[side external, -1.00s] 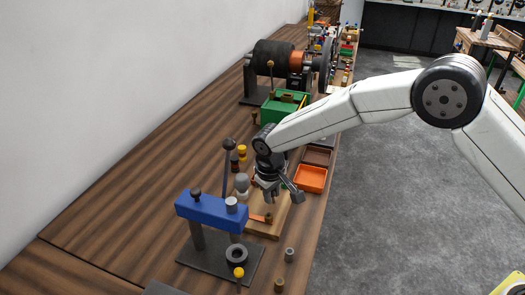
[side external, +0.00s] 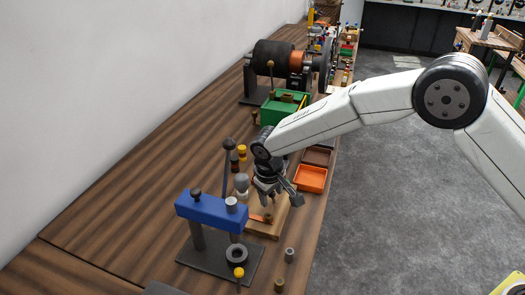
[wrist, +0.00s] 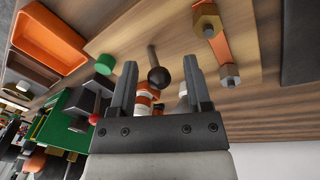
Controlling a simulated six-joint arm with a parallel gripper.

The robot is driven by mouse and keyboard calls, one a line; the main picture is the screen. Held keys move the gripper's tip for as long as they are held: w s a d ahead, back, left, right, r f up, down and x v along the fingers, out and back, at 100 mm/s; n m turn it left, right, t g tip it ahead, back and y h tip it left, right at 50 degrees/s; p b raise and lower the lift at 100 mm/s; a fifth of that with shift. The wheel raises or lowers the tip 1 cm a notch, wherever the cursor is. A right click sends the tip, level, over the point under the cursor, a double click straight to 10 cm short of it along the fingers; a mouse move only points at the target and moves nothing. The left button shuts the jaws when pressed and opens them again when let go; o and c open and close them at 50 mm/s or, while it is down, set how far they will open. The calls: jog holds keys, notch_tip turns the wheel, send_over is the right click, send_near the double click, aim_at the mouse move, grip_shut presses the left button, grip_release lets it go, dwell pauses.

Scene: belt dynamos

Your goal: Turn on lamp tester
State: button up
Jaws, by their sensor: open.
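The lamp tester's wooden board (side external: 262,232) lies on the bench beyond the blue press, partly hidden by my gripper (side external: 281,201). A pale grey bulb shape (side external: 242,182) stands at its left edge. In the wrist view the board (wrist: 130,42) carries a black ball-topped lever (wrist: 159,76), a green cap (wrist: 105,64) and a copper strip (wrist: 217,45) between two bolt-like posts. My gripper (wrist: 160,64) is open and empty, its fingers pointing at the board, with the lever's ball between them in the picture. Whether they touch the lever I cannot tell.
A blue press (side external: 208,208) stands in front of the board, with its tall lever close to the bulb. An orange tray (side external: 311,179) and a brown tray (side external: 317,156) lie to the right. A green box (side external: 283,108) and a dynamo (side external: 275,57) stand farther back.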

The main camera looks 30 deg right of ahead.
aim_at(273, 211)
notch_tip(273, 211, up, 8)
jog(key=a, duration=0.1)
jog(key=shift+s+f, duration=0.25)
jog(key=shift+s, duration=0.2)
jog(key=s+d+m+t+y, duration=0.1)
jog(key=s+d+m, duration=0.2)
jog(key=s+d, duration=1.8)
jog(key=shift+s+d+r+y, duration=0.15)
jog(key=shift+s+d+y, duration=0.15)
jog(key=shift+s, duration=0.35)
